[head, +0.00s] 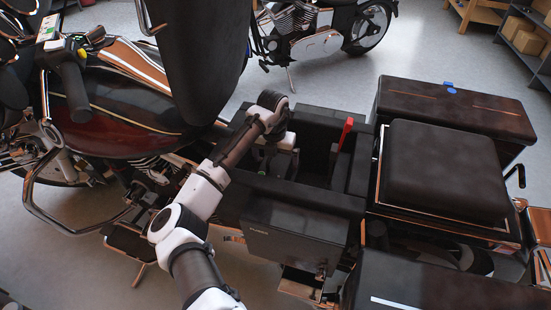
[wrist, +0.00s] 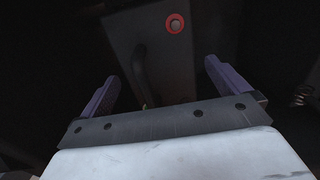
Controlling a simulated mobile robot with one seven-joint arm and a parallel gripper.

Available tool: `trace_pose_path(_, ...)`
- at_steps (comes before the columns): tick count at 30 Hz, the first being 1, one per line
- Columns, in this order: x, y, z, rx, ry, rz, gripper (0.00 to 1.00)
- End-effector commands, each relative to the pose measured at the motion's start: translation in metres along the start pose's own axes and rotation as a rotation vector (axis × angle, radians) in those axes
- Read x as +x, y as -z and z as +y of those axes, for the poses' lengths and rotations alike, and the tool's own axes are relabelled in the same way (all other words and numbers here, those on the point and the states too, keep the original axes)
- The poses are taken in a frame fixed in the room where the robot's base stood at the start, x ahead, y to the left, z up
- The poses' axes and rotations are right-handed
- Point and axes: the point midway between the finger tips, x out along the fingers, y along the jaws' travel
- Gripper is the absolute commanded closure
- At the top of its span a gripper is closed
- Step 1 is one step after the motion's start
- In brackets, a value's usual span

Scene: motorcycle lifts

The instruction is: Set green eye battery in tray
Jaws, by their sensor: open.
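My gripper (head: 278,166) reaches down into an open dark compartment (head: 300,193) under the raised seat of the motorcycle. In the wrist view its two purple fingers (wrist: 161,70) are spread apart, with nothing clearly held between them. Beyond them is a dark grey box-like surface (wrist: 190,60) with a red-ringed round grey fitting (wrist: 174,23) and a dark curved tube or cable (wrist: 141,65). I cannot tell whether this is the battery. The inside of the compartment is mostly dark or hidden by my arm.
A red upright piece (head: 346,133) stands at the compartment's right side. The raised seat (head: 203,55) rises close behind my arm. A dark box (head: 297,245) sits against the near side. A padded seat (head: 447,168) and side cases crowd the right.

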Motion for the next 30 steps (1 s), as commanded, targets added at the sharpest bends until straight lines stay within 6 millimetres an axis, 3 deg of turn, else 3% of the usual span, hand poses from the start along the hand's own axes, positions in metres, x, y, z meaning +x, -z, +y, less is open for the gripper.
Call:
trace_pose_path(18, -0.121, -0.001, 0.000, 0.002, -0.001, -0.006, 0.00)
trace_pose_path(24, -0.136, -0.001, 0.000, 0.000, -0.001, -0.005, 0.00)
trace_pose_path(30, -0.137, 0.000, 0.000, 0.000, -0.001, -0.005, 0.00)
